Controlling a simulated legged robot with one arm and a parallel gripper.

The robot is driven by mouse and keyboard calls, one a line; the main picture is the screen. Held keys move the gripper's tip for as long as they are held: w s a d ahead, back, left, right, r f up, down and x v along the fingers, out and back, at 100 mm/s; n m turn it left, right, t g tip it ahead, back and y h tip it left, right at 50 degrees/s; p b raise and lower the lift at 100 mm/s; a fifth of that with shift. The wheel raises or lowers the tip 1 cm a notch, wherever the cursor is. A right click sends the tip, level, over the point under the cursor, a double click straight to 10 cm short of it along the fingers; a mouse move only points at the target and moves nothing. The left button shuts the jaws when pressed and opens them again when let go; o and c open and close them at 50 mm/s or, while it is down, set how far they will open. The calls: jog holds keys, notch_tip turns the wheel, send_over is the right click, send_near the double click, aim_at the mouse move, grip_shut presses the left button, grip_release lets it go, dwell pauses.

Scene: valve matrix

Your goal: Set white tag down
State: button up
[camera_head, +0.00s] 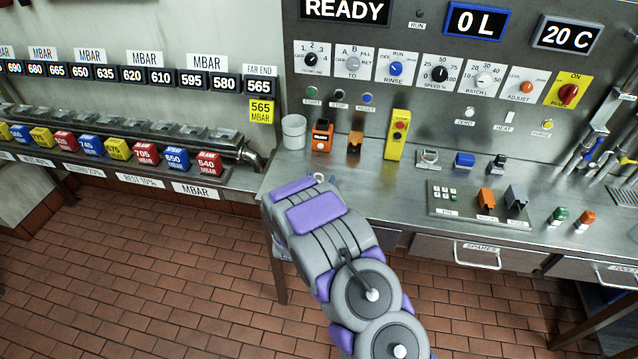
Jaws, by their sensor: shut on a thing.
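My arm reaches up from the bottom of the head view to the left end of the steel counter (372,192). Its purple and grey end link covers the spot beyond it, and my gripper is hidden behind it. I cannot make out the white tag. A small pale item (318,177) shows just past the end of my arm, with a bluish bit beside it. It is too small to tell what it is or whether it rests on the counter.
A white cup (294,133), an orange-black device (322,136), an orange-brown block (355,143) and a yellow button box (397,136) stand at the counter's back left. A keypad panel (466,202) lies farther right. A rack of coloured blocks (145,150) runs along the left wall.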

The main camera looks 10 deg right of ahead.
jog(key=shift+d, duration=1.1)
jog(key=o, duration=0.8)
jog(key=shift+d, duration=0.35)
jog(key=shift+o, duration=0.7)
jog(key=shift+a, duration=0.15)
jog(key=shift+o, duration=0.3)
jog(key=shift+a, duration=1.05)
jog(key=shift+s+d, duration=0.15)
jog(key=shift+s, duration=0.2)
jog(key=s+p, duration=0.1)
jog(key=s, duration=0.3)
jog(key=shift+s+r, duration=0.1)
jog(key=s+a+r+n+g+y+p, duration=0.1)
jog(key=s+a+r+g+y, duration=0.35)
jog(key=s, duration=0.45)
jog(key=s+a+r+g+y, duration=0.2)
jog(key=s+r+g+y, duration=0.1)
jog(key=s+r+g, duration=0.4)
jog(key=s+d+r+n+g, duration=0.1)
jog(key=s+d+r+g, duration=0.1)
jog(key=s, duration=0.9)
jog(key=s+d+r+g+h, duration=0.1)
jog(key=s+d+r+g, duration=0.2)
jog(key=s+d, duration=0.3)
jog(key=s+d+r+n+g+h, duration=0.1)
jog(key=s+d+r, duration=0.3)
jog(key=s, duration=1.2)
jog(key=shift+s+d+r+n+g, duration=0.3)
jog(key=shift+s+r+g, duration=0.1)
jog(key=shift+g, duration=0.45)
